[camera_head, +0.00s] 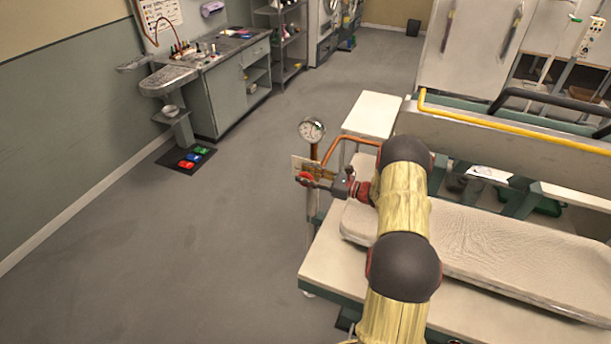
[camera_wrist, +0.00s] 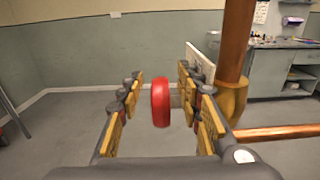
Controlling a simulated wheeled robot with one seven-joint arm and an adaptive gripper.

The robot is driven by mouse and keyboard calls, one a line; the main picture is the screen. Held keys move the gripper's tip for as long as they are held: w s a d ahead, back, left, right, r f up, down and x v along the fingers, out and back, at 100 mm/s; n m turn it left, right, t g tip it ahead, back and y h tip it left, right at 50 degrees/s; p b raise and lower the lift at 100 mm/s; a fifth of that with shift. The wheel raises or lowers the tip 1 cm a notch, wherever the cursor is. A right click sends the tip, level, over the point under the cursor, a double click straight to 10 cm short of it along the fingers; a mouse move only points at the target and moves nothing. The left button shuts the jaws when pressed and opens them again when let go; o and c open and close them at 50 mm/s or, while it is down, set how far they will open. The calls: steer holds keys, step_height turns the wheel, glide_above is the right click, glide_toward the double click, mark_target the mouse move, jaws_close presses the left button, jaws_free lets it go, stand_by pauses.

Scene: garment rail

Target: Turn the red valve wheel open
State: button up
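The red valve wheel (camera_wrist: 160,102) shows edge-on in the wrist view, between the two yellow-padded fingers of my gripper (camera_wrist: 160,105). The fingers stand apart, with a visible gap on each side of the wheel. In the head view the wheel (camera_head: 304,178) is a small red shape at the left end of my gripper (camera_head: 318,183), beside the copper pipe. My gripper is open around the wheel and no finger visibly touches it. The valve's body is mostly hidden by the gripper in the head view.
A copper pipe (camera_head: 345,141) runs just above my gripper, with a pressure gauge (camera_head: 311,130) on top. A padded pressing table (camera_head: 520,255) lies right and below. A brass fitting (camera_wrist: 232,98) is close to the right finger. Open floor (camera_head: 190,250) lies left.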

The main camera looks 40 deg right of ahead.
steer(key=shift+w, duration=0.1)
steer(key=shift+c, duration=1.1)
jaws_close()
